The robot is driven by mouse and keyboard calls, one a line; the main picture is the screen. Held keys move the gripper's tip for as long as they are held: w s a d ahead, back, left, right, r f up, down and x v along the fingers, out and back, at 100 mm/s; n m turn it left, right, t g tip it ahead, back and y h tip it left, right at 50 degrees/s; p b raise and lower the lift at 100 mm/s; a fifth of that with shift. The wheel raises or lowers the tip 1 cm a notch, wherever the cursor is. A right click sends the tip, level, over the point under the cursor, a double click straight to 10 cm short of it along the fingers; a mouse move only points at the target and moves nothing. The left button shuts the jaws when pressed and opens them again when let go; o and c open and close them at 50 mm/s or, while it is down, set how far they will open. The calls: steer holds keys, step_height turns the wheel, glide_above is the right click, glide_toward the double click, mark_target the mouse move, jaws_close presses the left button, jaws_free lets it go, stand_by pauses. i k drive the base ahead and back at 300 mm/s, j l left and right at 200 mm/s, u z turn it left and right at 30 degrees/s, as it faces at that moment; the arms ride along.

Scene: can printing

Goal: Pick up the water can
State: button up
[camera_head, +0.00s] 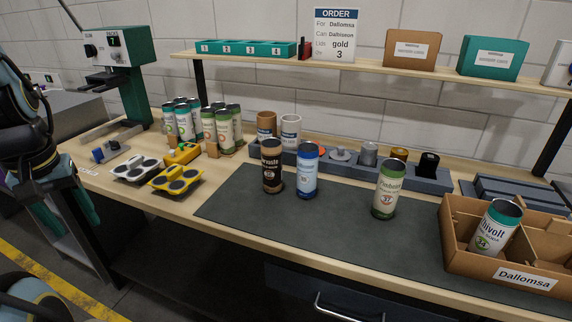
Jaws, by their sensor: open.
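Three cans stand upright on the dark mat (250,215). The blue and white can (307,172) is in the middle and looks like the water can, but its label is too small to read. A dark brown can (271,166) stands close on its left. A green and white can (388,190) stands apart to its right. My gripper (72,226) hangs at the far left, off the table's left end. Its two teal fingers are apart with nothing between them, well away from the cans.
A cardboard box (478,274) marked Dallomsa, with a teal-topped can (496,228), stands at the right. A grey tool tray (430,184) lies behind the mat. Several cans, yellow and white holders (176,180) and a green press (130,75) are at the left. A shelf (370,66) runs above.

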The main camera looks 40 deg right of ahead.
mark_target(309, 152)
steer(key=i+j+z, duration=0.15)
steer(key=z, duration=0.15)
steer(key=i+j+z, duration=0.25)
steer(key=j, duration=0.15)
steer(key=i+z, duration=0.1)
steer(key=z, duration=0.9)
steer(key=i+j, duration=0.25)
